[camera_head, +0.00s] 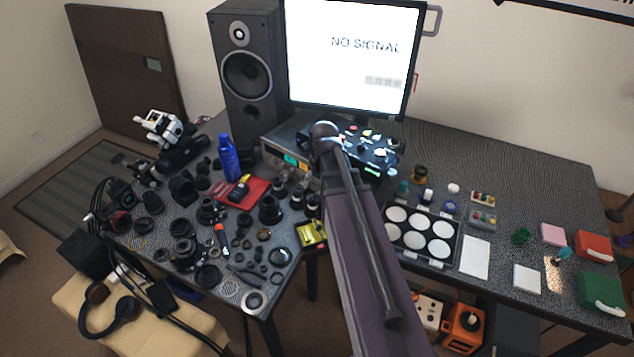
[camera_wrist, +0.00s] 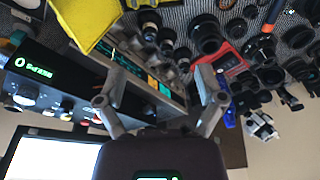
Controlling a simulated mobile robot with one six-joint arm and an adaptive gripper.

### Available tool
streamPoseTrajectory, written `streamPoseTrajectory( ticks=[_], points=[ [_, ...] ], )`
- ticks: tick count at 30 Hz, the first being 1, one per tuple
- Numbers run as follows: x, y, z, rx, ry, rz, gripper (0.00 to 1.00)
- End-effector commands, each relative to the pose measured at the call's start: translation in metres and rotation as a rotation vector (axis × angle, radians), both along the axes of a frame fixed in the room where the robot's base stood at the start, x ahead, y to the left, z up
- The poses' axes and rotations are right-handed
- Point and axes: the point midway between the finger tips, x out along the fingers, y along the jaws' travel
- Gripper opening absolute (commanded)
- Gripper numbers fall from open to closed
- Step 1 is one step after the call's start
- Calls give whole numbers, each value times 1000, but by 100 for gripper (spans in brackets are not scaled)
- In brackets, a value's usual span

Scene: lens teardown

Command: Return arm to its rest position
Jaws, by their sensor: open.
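My arm (camera_head: 365,250) reaches from the bottom of the head view up over the table, and its far end (camera_head: 325,138) is in front of the monitor and the bench instruments. The gripper cannot be made out clearly there. In the wrist view my gripper (camera_wrist: 162,85) shows two grey fingers spread wide apart, with nothing held between them. Behind the fingers are an instrument with a green display (camera_wrist: 40,72) and another instrument front (camera_wrist: 150,80). The view is upside down, with the table at the top.
The monitor (camera_head: 350,55) and speaker (camera_head: 248,65) stand at the back. Many lens parts, a blue bottle (camera_head: 228,158) and a red tray (camera_head: 258,188) crowd the left. A case of white discs (camera_head: 455,245), white sheets (camera_head: 476,258) and red and green boxes (camera_head: 602,290) lie right.

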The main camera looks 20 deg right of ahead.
Motion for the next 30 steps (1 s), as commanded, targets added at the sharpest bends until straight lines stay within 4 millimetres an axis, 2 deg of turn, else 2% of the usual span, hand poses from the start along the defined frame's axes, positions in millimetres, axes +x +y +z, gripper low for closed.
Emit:
streamPoseTrajectory(
  ticks=[19,23,30],
  points=[
    [-5,11,-2,1,10,8,88],
    [-13,28,-6,0,25,24,88],
    [-42,83,-15,-4,83,67,88]
  ],
)
